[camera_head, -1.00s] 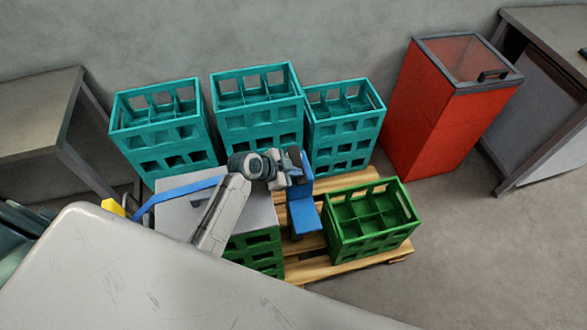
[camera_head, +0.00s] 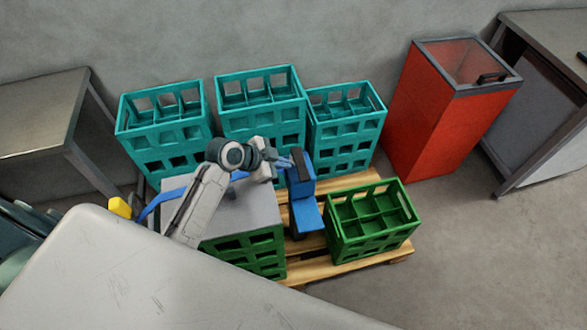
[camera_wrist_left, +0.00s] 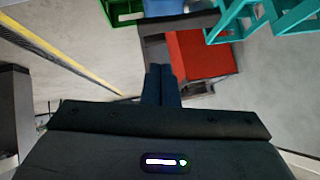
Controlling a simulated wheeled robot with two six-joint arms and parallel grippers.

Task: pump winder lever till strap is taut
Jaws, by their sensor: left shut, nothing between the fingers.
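The blue winder (camera_head: 306,213) stands on the pallet between the lidded green crate and the open green crate. Its upright part (camera_head: 299,180) has a dark top; I cannot tell which part is the lever. The blue strap (camera_head: 174,194) runs over the grey board (camera_head: 243,207) on the left, partly hidden behind my left arm; I cannot tell how taut it is. My left gripper (camera_head: 287,162) is shut and empty, just left of the winder's upright; contact is unclear. Its dark fingers show closed together in the left wrist view (camera_wrist_left: 161,85). My right gripper is not in view.
Teal crates (camera_head: 262,120) line the back of the wooden pallet (camera_head: 345,263). An open green crate (camera_head: 370,238) stands right of the winder. A red bin (camera_head: 440,120) stands farther right, with clear floor in front. A table (camera_head: 40,115) stands at the left.

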